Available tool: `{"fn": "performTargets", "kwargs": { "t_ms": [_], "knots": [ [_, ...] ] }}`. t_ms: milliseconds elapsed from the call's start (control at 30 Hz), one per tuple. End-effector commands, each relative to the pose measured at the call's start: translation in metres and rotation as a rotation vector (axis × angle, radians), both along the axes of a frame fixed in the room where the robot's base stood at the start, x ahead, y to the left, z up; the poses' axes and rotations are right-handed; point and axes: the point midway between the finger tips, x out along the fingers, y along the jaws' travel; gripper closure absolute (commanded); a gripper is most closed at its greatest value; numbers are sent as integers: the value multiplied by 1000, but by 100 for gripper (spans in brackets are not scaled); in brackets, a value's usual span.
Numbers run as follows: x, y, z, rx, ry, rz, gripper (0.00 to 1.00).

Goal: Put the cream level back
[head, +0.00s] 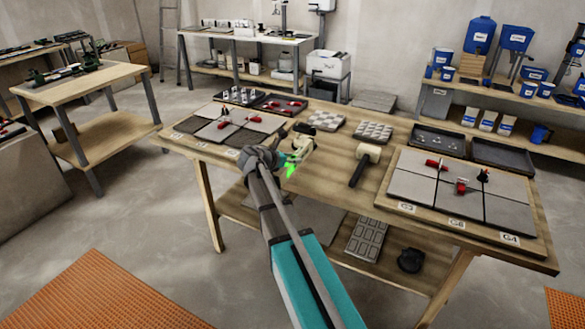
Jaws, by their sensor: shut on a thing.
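My gripper (296,154) is over the left-middle part of the wooden workbench (335,178), at the end of my grey and teal arm. It is shut on a small cream object, which looks like the cream level (304,143). The wrist and fingers hide part of it, so its full shape and its exact tilt cannot be told. A bright green patch (290,170) shows just below the fingers. I cannot tell whether the cream level touches the bench.
A white-headed mallet (365,163) lies right of my gripper. Tiled boards lie at the left (222,124) and right (456,222), with red pieces on them. A tray with red items (279,105) and dark trays (438,141) stand behind. The bench between gripper and mallet is clear.

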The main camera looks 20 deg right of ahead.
Motion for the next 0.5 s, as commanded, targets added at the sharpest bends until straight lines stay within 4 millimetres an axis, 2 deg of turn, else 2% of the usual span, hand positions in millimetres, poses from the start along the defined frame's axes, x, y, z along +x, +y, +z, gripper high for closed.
{"fn": "performTargets", "kwargs": {
  "t_ms": [133, 500],
  "knots": [
    [3, -7, -12, -1, 0, 0, 100],
    [2, -7, -38, -1, 0, 0, 100]
  ]
}}
